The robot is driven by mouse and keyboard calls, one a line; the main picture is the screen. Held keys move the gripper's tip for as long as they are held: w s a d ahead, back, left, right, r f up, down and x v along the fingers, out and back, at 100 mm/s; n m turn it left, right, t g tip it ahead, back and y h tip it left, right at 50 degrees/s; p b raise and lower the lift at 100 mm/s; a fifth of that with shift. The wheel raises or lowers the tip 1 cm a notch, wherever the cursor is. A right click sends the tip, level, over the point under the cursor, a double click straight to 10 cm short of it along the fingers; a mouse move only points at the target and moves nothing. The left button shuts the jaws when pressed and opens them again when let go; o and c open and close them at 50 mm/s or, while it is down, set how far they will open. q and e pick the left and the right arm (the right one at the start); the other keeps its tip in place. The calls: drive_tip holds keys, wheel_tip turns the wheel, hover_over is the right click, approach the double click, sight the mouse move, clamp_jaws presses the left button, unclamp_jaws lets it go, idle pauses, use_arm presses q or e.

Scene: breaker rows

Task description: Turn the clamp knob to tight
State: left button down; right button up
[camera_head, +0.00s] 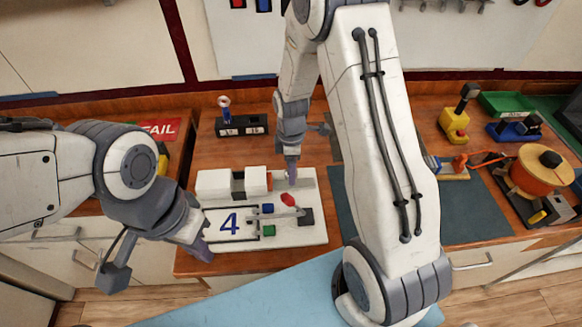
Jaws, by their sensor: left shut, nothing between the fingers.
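A white panel (308,235) with a large blue "4" lies on the wooden bench. It bears white blocks (213,183) at the back, a small red knob-like part (288,199), blue and green pieces and a dark block (305,217). I cannot tell for sure which part is the clamp knob, or its setting. My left gripper (203,252) is shut and empty at the panel's front left corner. My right gripper (292,172) points down at the panel's back right, behind the red part; its fingertips are too small to tell whether they are open.
A dark mat (465,210) lies to the right. Further right are a yellow device (454,124), a green tray (506,103) and an orange drum (541,172). A red "FAIL" sign (160,129) is at left.

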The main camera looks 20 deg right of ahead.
clamp_jaws()
drive_tip(key=shift+m, duration=0.3)
drive_tip(key=m, duration=0.9)
drive_tip(key=shift+m, duration=0.4)
drive_tip(key=m, duration=1)
drive_tip(key=shift+m, duration=2.3)
